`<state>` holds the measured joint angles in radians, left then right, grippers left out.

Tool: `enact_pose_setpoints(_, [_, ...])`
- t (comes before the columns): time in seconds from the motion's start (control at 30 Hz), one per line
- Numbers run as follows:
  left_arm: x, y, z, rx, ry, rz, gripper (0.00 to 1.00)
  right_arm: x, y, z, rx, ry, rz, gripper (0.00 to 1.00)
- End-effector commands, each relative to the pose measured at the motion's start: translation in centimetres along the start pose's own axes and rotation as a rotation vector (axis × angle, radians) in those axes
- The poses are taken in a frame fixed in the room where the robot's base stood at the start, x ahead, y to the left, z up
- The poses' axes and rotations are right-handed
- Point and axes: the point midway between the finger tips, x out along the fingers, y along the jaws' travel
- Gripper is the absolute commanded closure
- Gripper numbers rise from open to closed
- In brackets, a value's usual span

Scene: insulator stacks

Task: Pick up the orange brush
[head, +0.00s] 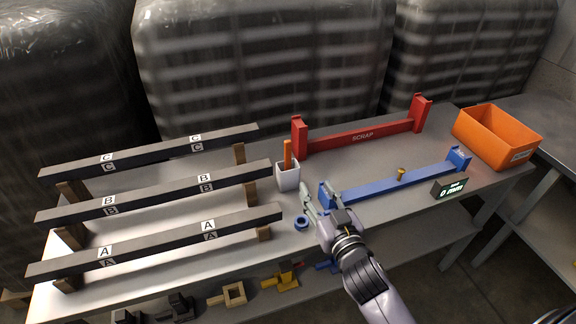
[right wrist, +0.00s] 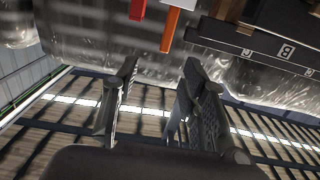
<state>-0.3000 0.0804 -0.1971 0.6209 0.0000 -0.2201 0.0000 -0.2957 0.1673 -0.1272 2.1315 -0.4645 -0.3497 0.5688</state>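The orange brush (head: 287,154) stands upright in a small white cup (head: 288,180) near the middle of the table. In the right wrist view the brush (right wrist: 170,30) hangs into the picture from the top, beyond the fingertips. My right gripper (head: 318,193) is open, just right of the cup and nearer the front in the head view. In the right wrist view its fingers (right wrist: 161,68) are apart with nothing between them. The brush's lower end is hidden inside the cup. My left gripper is not in view.
Dark rails labelled A (head: 172,244), B (head: 160,193) and C (head: 155,153) fill the table's left. A red SCRAP rack (head: 360,137) stands behind, a blue rack (head: 400,182) right. A blue ring (head: 301,223) lies in front. An orange bin (head: 497,138) sits far right.

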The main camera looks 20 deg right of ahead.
Motion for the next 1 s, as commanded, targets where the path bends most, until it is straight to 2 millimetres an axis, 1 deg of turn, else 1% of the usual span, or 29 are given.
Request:
enact_pose_setpoints(0.03, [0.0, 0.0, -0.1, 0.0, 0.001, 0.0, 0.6, 0.3, -0.2, -0.6, 0.0, 0.028, -0.012, 0.6])
enact_pose_setpoints(0.17, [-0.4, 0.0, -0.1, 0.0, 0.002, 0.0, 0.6, 1.7, -0.5, -1.4, 0.002, 0.057, -0.026, 0.6])
enact_pose_setpoints(0.27, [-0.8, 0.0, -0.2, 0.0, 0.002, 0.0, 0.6, 3.6, -0.6, -1.6, 0.0, 0.057, -0.026, 0.6])
enact_pose_setpoints(0.5, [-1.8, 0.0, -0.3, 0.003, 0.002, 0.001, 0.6, 8.9, -0.7, -1.8, 0.0, 0.054, -0.025, 0.6])
enact_pose_setpoints(0.6, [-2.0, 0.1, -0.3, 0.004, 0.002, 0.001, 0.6, 10.7, -0.8, -1.8, 0.001, 0.053, -0.025, 0.6])
enact_pose_setpoints(0.7, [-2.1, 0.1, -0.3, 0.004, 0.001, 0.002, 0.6, 11.9, -0.8, -1.7, 0.001, 0.052, -0.025, 0.6])
enact_pose_setpoints(0.87, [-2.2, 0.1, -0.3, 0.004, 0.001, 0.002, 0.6, 12.8, -0.9, -1.6, 0.002, 0.051, -0.025, 0.6])
enact_pose_setpoints(1.0, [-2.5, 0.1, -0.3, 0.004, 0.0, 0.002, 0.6, 14.2, -1.2, -1.6, 0.003, 0.052, -0.025, 0.6])
